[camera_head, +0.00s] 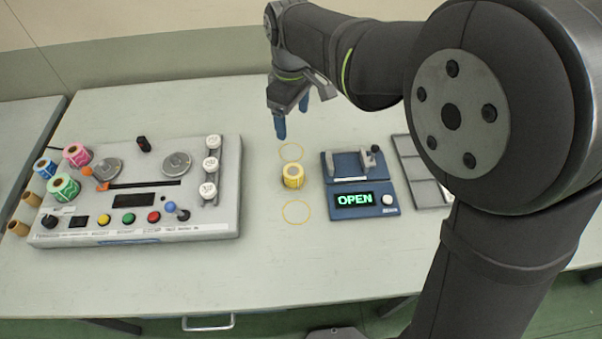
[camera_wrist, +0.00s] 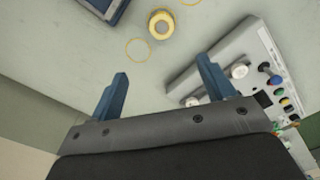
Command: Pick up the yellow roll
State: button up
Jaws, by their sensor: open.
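The yellow roll (camera_head: 293,176) stands upright on the table between the grey rewinder machine and the blue device. A yellow circle outline is behind it and another is in front of it. In the wrist view the yellow roll (camera_wrist: 161,25) is near the top middle, beyond the fingertips. My gripper (camera_head: 292,120) is above the table, behind the roll and apart from it. In the wrist view my gripper (camera_wrist: 160,68) has its two blue fingers spread wide with nothing between them.
The rewinder machine (camera_head: 140,190) with knobs, buttons and coloured rolls stands left. The blue device (camera_head: 352,180) reading OPEN stands right of the roll. A grey compartment tray (camera_head: 420,165) lies further right, partly behind my arm. Table front (camera_head: 270,270) is clear.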

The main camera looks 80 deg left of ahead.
notch_tip(320, 180, down, 4)
jog(key=r+m, duration=0.1)
jog(key=m, duration=0.6)
send_near(293, 171)
jog(key=f, duration=0.5)
jog(key=shift+w+a+f, duration=0.2)
jog(key=shift+w+a, duration=0.05)
jog(key=shift+w, duration=0.15)
jog(key=shift+s+d+f, duration=0.1)
jog(key=shift+s+f, duration=0.1)
jog(key=shift+f, duration=1.2)
jog(key=shift+s+d+f, duration=0.1)
jog(key=shift+s+f, duration=0.05)
jog(key=shift+f, duration=1.2)
jog(key=c, duration=1.1)
jog(key=shift+o, duration=0.2)
jog(key=shift+r, duration=0.15)
